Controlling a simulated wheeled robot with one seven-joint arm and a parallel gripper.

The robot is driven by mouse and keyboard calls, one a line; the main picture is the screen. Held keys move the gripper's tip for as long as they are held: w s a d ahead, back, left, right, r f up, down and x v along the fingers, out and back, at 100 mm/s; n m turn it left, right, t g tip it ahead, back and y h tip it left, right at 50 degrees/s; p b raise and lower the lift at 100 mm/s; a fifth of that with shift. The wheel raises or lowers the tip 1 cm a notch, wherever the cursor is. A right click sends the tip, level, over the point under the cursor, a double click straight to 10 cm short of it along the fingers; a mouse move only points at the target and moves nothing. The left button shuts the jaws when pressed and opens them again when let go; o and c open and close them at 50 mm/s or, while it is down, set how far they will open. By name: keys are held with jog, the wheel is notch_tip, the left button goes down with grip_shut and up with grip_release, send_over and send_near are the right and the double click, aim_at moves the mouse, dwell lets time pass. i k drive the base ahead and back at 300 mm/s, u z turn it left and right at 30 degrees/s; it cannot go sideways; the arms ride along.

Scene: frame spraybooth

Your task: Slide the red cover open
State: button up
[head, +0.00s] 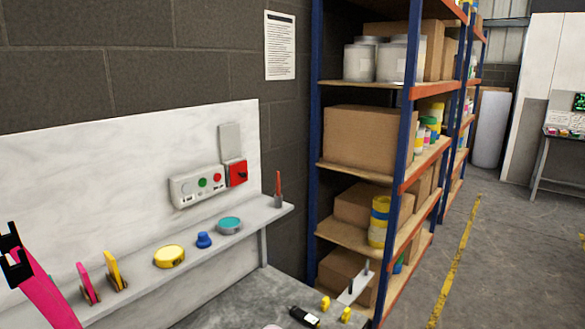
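The red cover (237,173) is on a small red box on the white wall panel, at the right end of a grey control box (197,187). It has a dark mark on its face, and I cannot tell how far it is slid. A black forked end on a pink bar, which looks like my gripper (14,256), stands at the left edge, far left of the cover and apart from it. It is small and seen side on, so its opening is unclear. Nothing shows between its prongs.
A narrow ledge (275,213) below the cover bears a red-tipped tool (278,188), a teal tin (229,225), a blue knob-like piece (204,240), a yellow tin (169,256) and two clamp-like pieces. Tall shelving (318,130) stands to the right. The air before the cover is clear.

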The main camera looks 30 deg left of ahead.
aim_at(239, 172)
jog(key=u, duration=0.7)
jog(key=i, duration=1.35)
jog(key=u, duration=0.85)
